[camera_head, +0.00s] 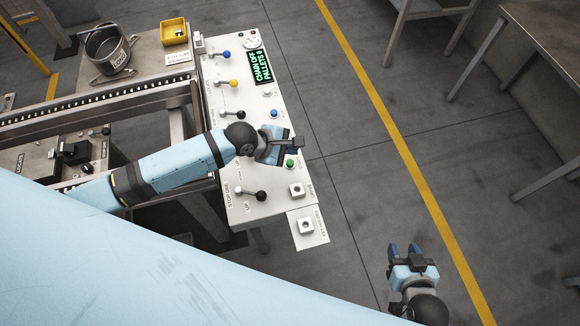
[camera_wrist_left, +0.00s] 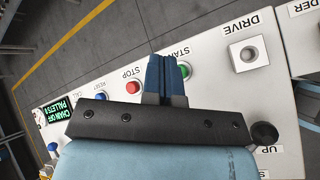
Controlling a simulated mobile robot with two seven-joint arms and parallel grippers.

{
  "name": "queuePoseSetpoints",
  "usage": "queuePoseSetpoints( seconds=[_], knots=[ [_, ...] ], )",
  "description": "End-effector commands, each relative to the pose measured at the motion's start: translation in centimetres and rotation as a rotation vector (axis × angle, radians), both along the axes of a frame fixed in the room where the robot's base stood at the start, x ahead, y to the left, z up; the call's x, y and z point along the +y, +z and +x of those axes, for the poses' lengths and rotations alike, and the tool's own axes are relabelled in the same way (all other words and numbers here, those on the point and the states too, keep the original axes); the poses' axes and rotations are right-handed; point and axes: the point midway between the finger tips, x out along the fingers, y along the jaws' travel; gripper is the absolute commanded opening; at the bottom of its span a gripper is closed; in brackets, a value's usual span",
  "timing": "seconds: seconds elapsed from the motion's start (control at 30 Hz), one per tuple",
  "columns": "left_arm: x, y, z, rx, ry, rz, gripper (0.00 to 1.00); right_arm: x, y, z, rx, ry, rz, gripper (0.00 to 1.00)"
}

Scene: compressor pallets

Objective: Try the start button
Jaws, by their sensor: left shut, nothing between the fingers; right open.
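The green start button (camera_head: 290,163) sits on the white control panel (camera_head: 236,183), beside my left gripper (camera_head: 283,156). In the left wrist view the green button (camera_wrist_left: 186,68) shows under the START label, partly hidden by my left fingers (camera_wrist_left: 168,60). Those fingers are shut and empty, just beside the button in the picture; whether they touch it or the panel I cannot tell. My right gripper (camera_head: 404,249) is open and empty over the floor, right of the panel.
A red STOP button (camera_wrist_left: 133,87) lies left of the start button. The display (camera_head: 261,68) reads CHAIN OFF, PALLETS 0. Levers with blue, yellow and black knobs (camera_head: 234,83) line the panel. A square DRIVE socket (camera_head: 297,189) is nearby.

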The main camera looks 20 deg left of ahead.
Motion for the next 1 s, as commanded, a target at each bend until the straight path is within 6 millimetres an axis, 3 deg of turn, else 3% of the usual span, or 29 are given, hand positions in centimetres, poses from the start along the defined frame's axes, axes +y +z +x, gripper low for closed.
queuePoseSetpoints(
  seconds=[0.03, 0.1, 0.33, 1.0],
  knots=[
    [0.1, -1.3, 0.1, -0.002, 0.000, 0.002, 0.00, 0.1, -1.5, 0.0, 0.000, 0.003, 0.001, 0.43],
    [0.1, -2.1, 0.0, -0.002, -0.001, 0.001, 0.00, 0.3, -2.5, 0.0, -0.001, 0.006, 0.002, 0.43],
    [0.0, -3.8, 0.0, 0.001, 0.001, -0.001, 0.00, 0.4, -2.5, -0.2, 0.002, 0.009, 0.003, 0.43],
    [0.0, -4.0, 0.0, 0.000, 0.000, 0.000, 0.00, -0.1, -2.8, -0.2, 0.004, 0.004, -0.004, 0.43]
  ],
)
